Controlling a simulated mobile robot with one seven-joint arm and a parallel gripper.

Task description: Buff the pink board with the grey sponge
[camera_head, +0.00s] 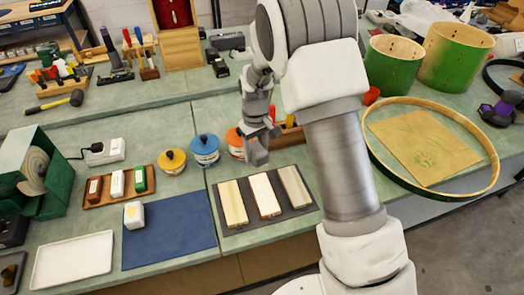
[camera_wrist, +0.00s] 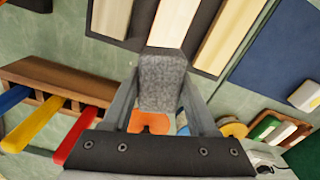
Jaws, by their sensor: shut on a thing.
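My gripper (camera_wrist: 160,95) is shut on the grey sponge (camera_wrist: 162,82), which sits between its fingertips in the wrist view. In the head view my gripper (camera_head: 257,150) hangs above the bench, behind the dark mat (camera_head: 246,228) that bears three boards. The middle board, faintly pinkish cream (camera_head: 265,195), looks like the pink board; it also shows in the wrist view (camera_wrist: 172,22). A yellowish board (camera_head: 233,203) lies left of it and a greyish beige board (camera_head: 295,187) right of it. The sponge appears apart from the boards. Its lower face is hidden.
Tins with yellow (camera_head: 172,160), blue (camera_head: 204,150) and orange lids stand left of my gripper. A wooden rack with coloured handles (camera_wrist: 45,85) is close by. A blue mat (camera_head: 168,232) bearing a white block (camera_head: 134,214) lies left. A wooden hoop (camera_head: 470,190) lies right.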

